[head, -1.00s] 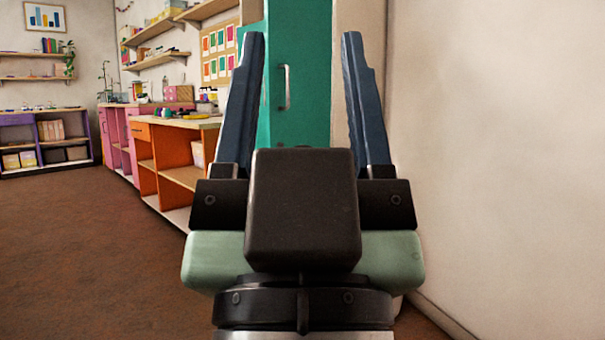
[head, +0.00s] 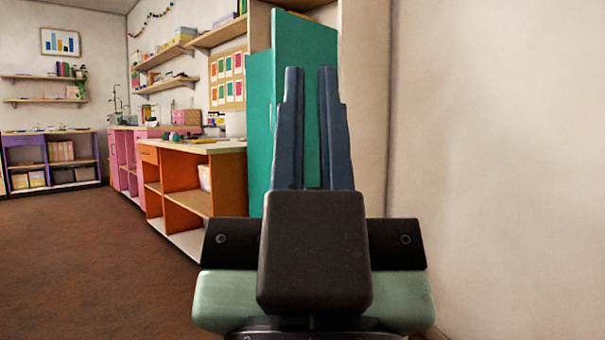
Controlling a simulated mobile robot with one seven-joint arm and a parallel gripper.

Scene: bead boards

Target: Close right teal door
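The teal cabinet stands ahead, against the right wall. Its right teal door (head: 305,45) stands ajar, its left edge swung out towards me and its top edge sloping down to the right. Another teal panel (head: 257,120) shows to its left, with a thin handle-like strip by its right edge. My gripper (head: 312,70) is in front of the right door, fingers pointing forward and up. The two blue fingers are close together, with a narrow gap showing teal and nothing held between them. The fingers hide the door's lower middle and its handle. I cannot tell whether they touch the door.
An orange shelf unit (head: 205,200) with a pale top stands left of the cabinet, with pink units (head: 124,160) beyond. A bare wall (head: 500,150) runs close on the right. The brown floor (head: 70,260) at left is free.

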